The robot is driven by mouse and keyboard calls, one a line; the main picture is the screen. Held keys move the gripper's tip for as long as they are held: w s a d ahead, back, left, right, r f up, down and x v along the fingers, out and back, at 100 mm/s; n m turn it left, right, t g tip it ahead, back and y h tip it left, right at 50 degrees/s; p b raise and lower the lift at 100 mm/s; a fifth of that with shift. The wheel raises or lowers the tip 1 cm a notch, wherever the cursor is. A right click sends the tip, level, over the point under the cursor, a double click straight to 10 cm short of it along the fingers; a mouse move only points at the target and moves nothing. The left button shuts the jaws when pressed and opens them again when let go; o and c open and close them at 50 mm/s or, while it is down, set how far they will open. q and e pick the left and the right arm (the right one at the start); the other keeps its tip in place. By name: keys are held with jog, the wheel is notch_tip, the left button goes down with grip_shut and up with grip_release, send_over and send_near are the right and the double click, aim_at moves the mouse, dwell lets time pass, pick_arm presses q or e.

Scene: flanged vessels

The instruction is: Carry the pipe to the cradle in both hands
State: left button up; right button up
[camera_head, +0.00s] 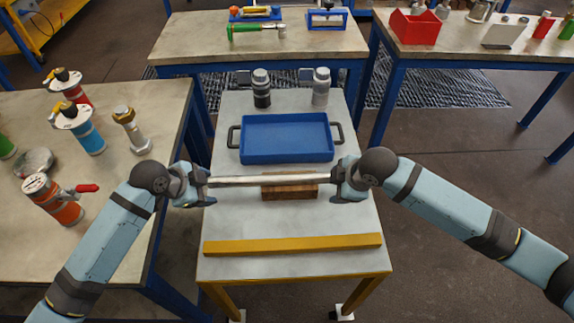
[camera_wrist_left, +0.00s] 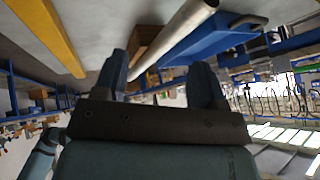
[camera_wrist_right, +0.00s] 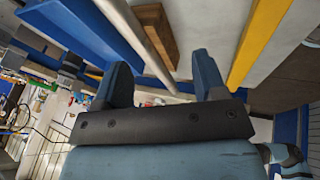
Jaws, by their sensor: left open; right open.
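The pale grey pipe (camera_head: 262,181) lies left to right across the middle of the table, in front of the blue tray. Its middle passes at a brown wooden block (camera_head: 290,193); whether it touches the block I cannot tell. My left gripper (camera_head: 207,186) is open at the pipe's left end, and the pipe (camera_wrist_left: 172,40) runs toward the space between its fingers. My right gripper (camera_head: 336,184) is open at the right end, and the pipe (camera_wrist_right: 137,38) runs toward the space between its fingers. The fingers hide the pipe's ends in the head view. I cannot make out which thing is the cradle.
A blue tray (camera_head: 245,158) with dark handles stands behind the pipe. Two bottles (camera_head: 261,88) (camera_head: 321,86) stand at the back. A yellow bar (camera_head: 293,245) lies along the front edge. The left table (camera_head: 110,185) holds several vessels. Bare tabletop shows between pipe and bar.

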aim_at(215, 180)
pick_arm(q)
jog(key=w+a+r+m+g+y+p, duration=0.1)
jog(key=w+a+r+m+g+p, duration=0.1)
jog(key=w+a+r, duration=0.1)
notch_tip(215, 180, up, 2)
jog(key=shift+w+a+r+m, duration=0.2)
jog(key=shift+w+a+m, duration=0.1)
jog(key=shift+a, duration=0.45)
pick_arm(e)
jog(key=w+d+r+h, duration=0.1)
jog(key=w+d+r, duration=0.1)
jog(key=d, duration=0.2)
jog(key=w+d+r+n+g+h, duration=0.1)
jog(key=w+d+r+h, duration=0.1)
jog(key=d+r, duration=0.1)
jog(key=shift+w+d+r, duration=0.35)
jog(key=shift+d, duration=0.5)
pick_arm(q)
jog(key=x, duration=1.4)
pick_arm(e)
jog(key=x, duration=1.3)
jog(key=shift+d+f, duration=0.15)
jog(key=shift+f, duration=0.25)
pick_arm(q)
jog(key=shift+r, duration=0.1)
jog(key=shift+c, duration=0.5)
pick_arm(e)
jog(key=shift+c, duration=0.5)
